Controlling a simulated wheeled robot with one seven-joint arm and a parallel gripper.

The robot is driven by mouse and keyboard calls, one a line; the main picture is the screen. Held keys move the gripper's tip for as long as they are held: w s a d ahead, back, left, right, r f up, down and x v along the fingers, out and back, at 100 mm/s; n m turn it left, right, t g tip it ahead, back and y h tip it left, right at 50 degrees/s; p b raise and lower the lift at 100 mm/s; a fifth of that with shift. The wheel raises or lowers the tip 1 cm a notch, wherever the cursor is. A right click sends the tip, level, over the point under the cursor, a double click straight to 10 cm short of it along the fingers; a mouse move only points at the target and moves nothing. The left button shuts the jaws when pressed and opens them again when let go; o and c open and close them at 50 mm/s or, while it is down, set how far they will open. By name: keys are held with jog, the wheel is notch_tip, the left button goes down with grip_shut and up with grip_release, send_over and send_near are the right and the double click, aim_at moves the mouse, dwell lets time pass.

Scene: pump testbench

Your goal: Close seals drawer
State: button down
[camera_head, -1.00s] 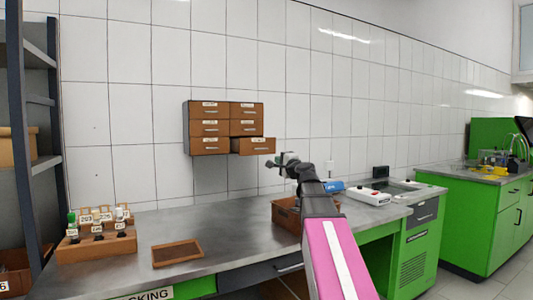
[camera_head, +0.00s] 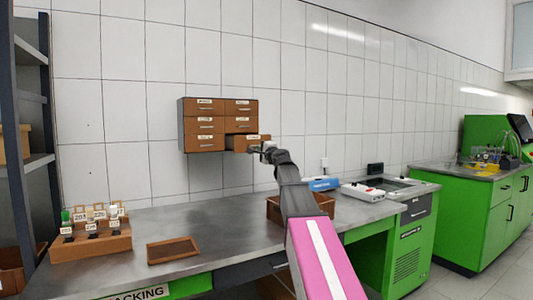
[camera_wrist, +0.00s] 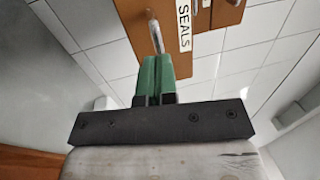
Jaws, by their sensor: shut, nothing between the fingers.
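The seals drawer (camera_head: 240,144) is the bottom right drawer of a brown wall cabinet (camera_head: 204,111). It stands pulled out past the drawers above it. In the wrist view its wooden front (camera_wrist: 139,42) shows a metal handle (camera_wrist: 155,32) and a white "SEALS" label. My gripper (camera_head: 256,150) is at the drawer front, overlapping its lower right part in the head view. In the wrist view its green fingers (camera_wrist: 158,62) are shut together and empty, with the tips close to the handle. I cannot tell whether they touch it.
The other cabinet drawers look shut. Below, the steel bench (camera_head: 205,232) holds a bottle rack (camera_head: 92,243), a shallow brown tray (camera_head: 173,250), a brown bin (camera_head: 325,204) near my arm, and a white device (camera_head: 362,193). A dark shelf (camera_head: 30,110) stands at left.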

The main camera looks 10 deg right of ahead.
jog(key=shift+w+a, duration=0.2)
jog(key=shift+w, duration=0.3)
jog(key=x, duration=0.4)
jog(key=f+x, duration=0.1)
jog(key=x, duration=0.4)
jog(key=f+x, duration=0.1)
jog(key=x, duration=0.3)
jog(key=shift+w+f, duration=0.1)
jog(key=shift+w, duration=0.55)
